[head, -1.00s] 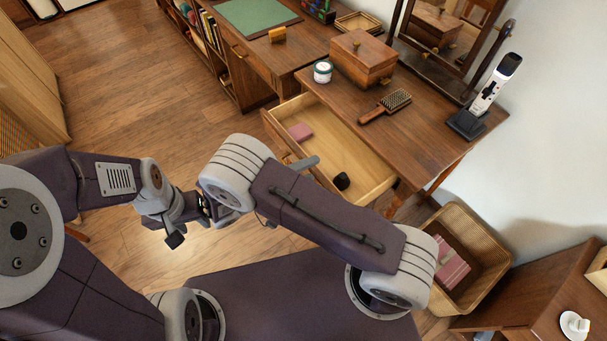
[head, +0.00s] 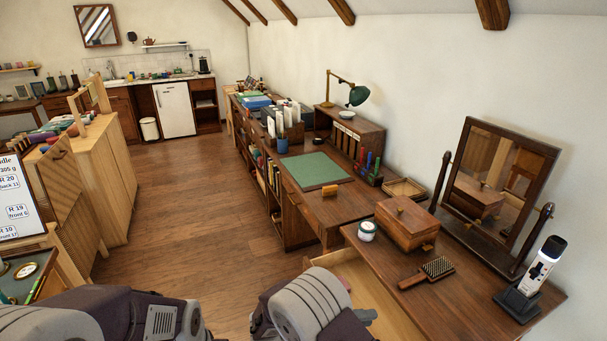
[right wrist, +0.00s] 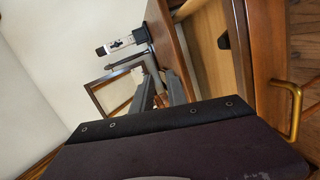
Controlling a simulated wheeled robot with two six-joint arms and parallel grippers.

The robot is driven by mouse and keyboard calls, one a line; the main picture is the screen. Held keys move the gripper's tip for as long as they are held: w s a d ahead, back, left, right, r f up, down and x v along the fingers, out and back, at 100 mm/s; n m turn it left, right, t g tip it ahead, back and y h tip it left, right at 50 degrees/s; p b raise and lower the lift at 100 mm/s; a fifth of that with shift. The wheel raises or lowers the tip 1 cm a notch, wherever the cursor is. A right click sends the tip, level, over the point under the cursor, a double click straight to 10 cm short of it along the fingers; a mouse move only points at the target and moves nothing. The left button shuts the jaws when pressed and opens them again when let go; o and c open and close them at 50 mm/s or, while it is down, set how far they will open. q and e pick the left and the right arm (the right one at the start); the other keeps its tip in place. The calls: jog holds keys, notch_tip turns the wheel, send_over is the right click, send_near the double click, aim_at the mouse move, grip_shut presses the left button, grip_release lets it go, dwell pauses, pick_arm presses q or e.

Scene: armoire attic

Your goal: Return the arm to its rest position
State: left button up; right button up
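My right arm (head: 305,305) is at the bottom middle of the head view, in front of the open drawer (head: 365,280) of the dressing table (head: 470,290). Only a grey bit of my right gripper (head: 364,316) shows there, by the drawer. In the right wrist view the right gripper's two grey fingers (right wrist: 161,84) stand apart with nothing between them. My left arm (head: 110,315) shows at the bottom left of the head view. The left gripper is out of view.
A dark object (right wrist: 223,40) shows in the right wrist view. The wooden floor (head: 190,210) is clear.

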jog(key=s+d+r+m+g+y+p, duration=0.3)
jog(key=s+d+r+m+g+p, duration=0.25)
jog(key=d+r, duration=0.55)
jog(key=s+a+r+y+p, duration=0.1)
jog(key=s+a+y+p, duration=0.15)
jog(key=s+y, duration=0.65)
pick_arm(q)
notch_tip(320, 180, up, 10)
pick_arm(e)
jog(key=w+a+f+n+t+y, duration=0.2)
jog(key=a+n+t, duration=0.1)
jog(key=a, duration=0.3)
jog(key=shift+w+a+f+n+y, duration=0.25)
jog(key=shift+w+f+n+y, duration=0.15)
jog(key=shift+n, duration=0.05)
pick_arm(q)
jog(key=shift+d+f, duration=0.1)
